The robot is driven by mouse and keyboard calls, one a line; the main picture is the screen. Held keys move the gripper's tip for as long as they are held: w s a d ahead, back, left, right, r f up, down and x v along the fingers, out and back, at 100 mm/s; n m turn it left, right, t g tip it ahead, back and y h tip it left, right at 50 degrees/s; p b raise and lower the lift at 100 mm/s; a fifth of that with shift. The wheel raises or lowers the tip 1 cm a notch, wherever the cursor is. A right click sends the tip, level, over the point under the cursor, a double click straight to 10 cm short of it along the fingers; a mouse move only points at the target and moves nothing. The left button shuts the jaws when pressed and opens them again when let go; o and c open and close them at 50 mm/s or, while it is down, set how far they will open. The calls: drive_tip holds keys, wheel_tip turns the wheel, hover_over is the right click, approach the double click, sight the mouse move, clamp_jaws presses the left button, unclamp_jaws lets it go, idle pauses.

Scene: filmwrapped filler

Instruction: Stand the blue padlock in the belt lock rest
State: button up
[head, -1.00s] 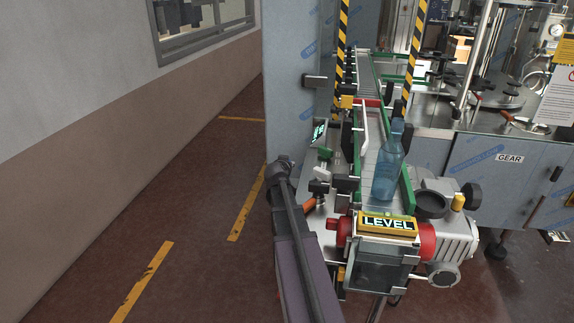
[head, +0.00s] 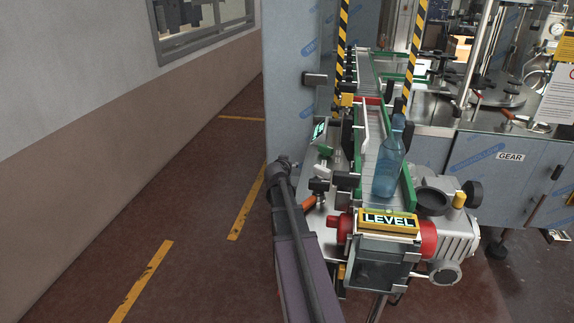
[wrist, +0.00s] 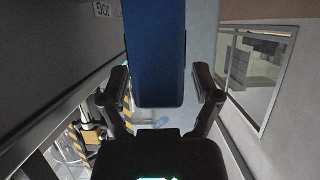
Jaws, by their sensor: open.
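In the wrist view a plain blue block-shaped body (wrist: 155,50), which looks like the blue padlock, comes down from the top edge between the fingers of my gripper (wrist: 160,86). Its upper part is cut off and no shackle shows. The fingers are open, one on each side. The left finger is very close to the blue body; I cannot tell whether they touch. A gap shows at the right finger. In the head view I cannot make out the padlock or my gripper, only a dark arm part of mine. I cannot clearly identify the belt lock rest.
A conveyor belt (head: 371,120) runs back between green rails, with a blue bottle (head: 388,165) upright on it. Open floor (head: 195,215) lies left, beside the wall (head: 90,110).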

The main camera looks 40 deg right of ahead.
drive_tip(key=shift+r, duration=0.1)
drive_tip(key=shift+r+p, duration=1.35)
drive_tip(key=shift+p, duration=0.15)
drive_tip(key=shift+f+b, duration=1.65)
wheel_tip(320, 180, up, 9)
drive_tip(key=p, duration=0.9)
drive_tip(key=shift+r, duration=0.2)
drive_tip(key=shift+a, duration=0.1)
